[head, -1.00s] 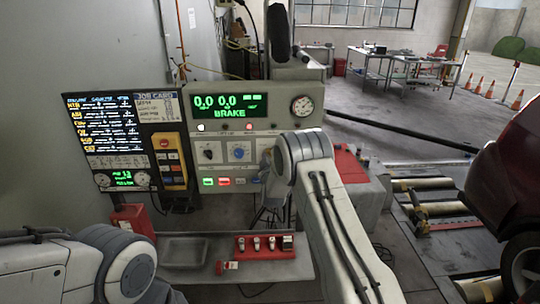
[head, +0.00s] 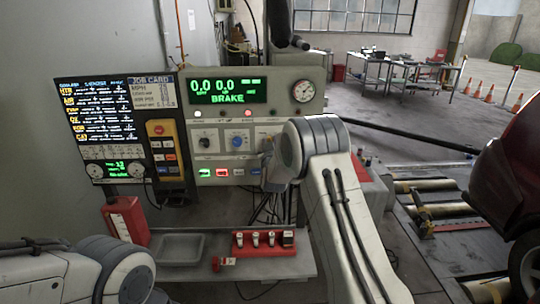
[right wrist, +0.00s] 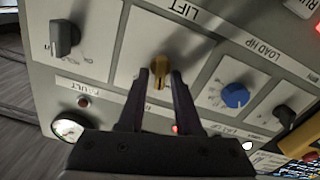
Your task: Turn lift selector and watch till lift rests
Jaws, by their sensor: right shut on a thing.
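The lift selector (right wrist: 158,70) is a yellow knob under the LIFT label on the grey control panel (right wrist: 95,95). In the right wrist view my right gripper (right wrist: 161,76) has one dark finger on each side of the knob and is shut on it. In the head view my right forearm and wrist hide the selector at the panel's right part. The panel display (head: 228,91) reads 0.0 0.0 and BRAKE. The floor rollers (head: 430,209) lie at the right, beside a dark red car (head: 508,190). My left arm shows at lower left, but its gripper is out of view.
A blue knob (head: 238,141) and a black knob (head: 205,143) sit left of my wrist. Lit green (head: 204,173) and red (head: 222,173) buttons are below. A shelf holds a grey tray (head: 181,249) and a red block (head: 262,243) with several small fittings.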

